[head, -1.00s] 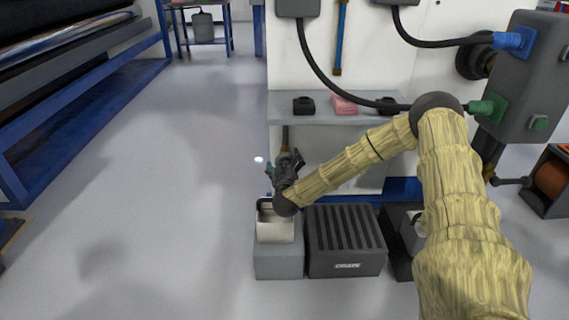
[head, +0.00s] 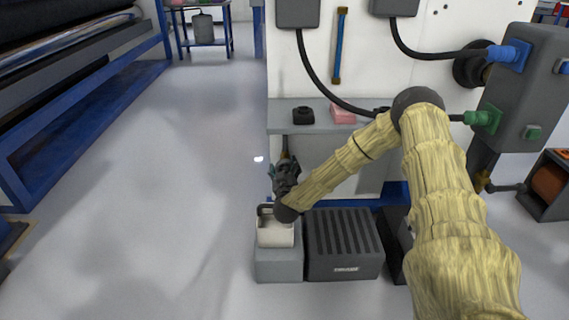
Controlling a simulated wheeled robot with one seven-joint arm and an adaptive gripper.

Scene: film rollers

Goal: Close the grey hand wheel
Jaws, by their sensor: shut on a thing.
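My gripper (head: 285,168) is at the lower end of a thin vertical pipe (head: 284,144) on the white wall, below the grey shelf. It is shut, its dark fingers close together at the brownish fitting. The grey hand wheel does not show clearly; the fingers and wrist cover the spot where they grip. My wood-patterned arm reaches in from the lower right.
The grey shelf (head: 325,124) holds a black item (head: 303,115) and pink pads (head: 343,113). Floor at left is clear.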

